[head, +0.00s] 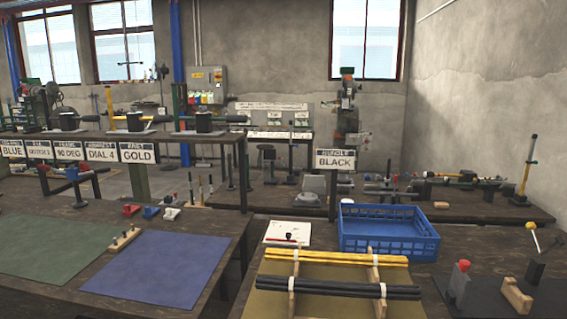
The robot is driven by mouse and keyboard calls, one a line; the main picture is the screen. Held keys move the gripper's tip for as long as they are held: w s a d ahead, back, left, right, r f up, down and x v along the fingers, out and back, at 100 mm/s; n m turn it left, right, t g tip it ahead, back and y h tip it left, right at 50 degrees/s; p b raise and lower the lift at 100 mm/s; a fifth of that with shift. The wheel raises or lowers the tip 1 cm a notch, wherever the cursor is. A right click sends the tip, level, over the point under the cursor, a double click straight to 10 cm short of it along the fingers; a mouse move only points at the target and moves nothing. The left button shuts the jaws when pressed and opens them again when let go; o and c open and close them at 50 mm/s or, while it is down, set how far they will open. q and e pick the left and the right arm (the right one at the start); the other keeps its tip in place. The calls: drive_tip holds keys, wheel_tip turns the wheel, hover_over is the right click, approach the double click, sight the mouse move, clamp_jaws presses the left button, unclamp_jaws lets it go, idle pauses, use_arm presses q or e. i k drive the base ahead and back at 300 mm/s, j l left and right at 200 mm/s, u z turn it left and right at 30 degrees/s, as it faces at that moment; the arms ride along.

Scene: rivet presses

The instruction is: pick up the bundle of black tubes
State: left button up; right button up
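The bundle of black tubes (335,288) lies level across two wooden rests (292,299) at the front of the right-hand table. A pale band shows around it toward its right end. A bundle of yellow tubes (335,258) lies parallel just behind it on the same rests. The black bundle is unobstructed in the head view. Neither of my grippers is in view.
A blue crate (388,250) stands behind the tubes. A white sheet with a dark-knobbed item (287,234) lies behind left. A red-topped block (459,284) and a wooden block (516,295) stand right. A gap separates the left table with a blue mat (155,268).

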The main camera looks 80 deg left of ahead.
sight(354, 289)
drive_tip(key=u, duration=2.3)
